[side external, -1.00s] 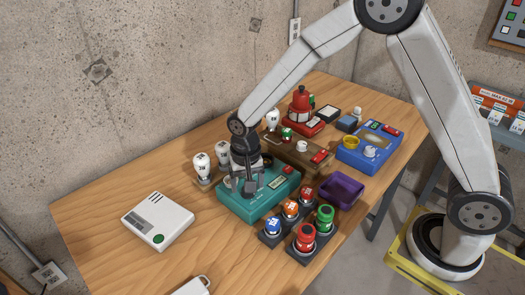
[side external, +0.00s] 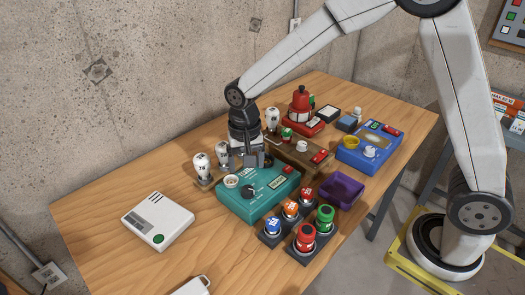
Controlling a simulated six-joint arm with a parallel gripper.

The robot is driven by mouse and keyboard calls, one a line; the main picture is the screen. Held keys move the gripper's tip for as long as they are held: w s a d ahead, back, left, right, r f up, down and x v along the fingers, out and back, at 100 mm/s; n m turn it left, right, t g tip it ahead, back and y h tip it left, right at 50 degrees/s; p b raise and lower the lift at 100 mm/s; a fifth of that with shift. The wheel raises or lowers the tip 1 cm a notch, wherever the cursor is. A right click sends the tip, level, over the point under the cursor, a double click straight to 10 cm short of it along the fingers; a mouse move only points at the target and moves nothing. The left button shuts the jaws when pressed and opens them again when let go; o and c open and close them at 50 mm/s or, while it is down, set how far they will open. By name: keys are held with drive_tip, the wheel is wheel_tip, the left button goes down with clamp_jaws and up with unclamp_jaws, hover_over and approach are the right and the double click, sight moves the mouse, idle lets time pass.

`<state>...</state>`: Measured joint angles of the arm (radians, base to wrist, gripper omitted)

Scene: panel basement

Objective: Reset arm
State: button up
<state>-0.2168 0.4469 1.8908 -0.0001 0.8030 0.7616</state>
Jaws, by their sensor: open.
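My gripper (side external: 252,163) points down above the back edge of a teal box (side external: 258,199) on the wooden table. Its jaws are open and I see nothing between them. The teal box carries a pale round piece (side external: 231,181), a black knob (side external: 246,191) and a red display (side external: 280,170). White bulbs (side external: 202,167) stand in a holder just left of the gripper.
A brown box (side external: 300,150), a red device (side external: 301,110) and a blue box (side external: 368,147) stand behind and to the right. A white box (side external: 157,220) sits at left.

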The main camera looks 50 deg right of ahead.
drive_tip(key=s+d+n+t, duration=0.2)
drive_tip(key=s+d+n, duration=0.4)
drive_tip(key=s, duration=0.8)
drive_tip(key=d, duration=0.3)
drive_tip(key=shift+f+t, duration=0.3)
drive_tip(key=shift+w+d, duration=0.1)
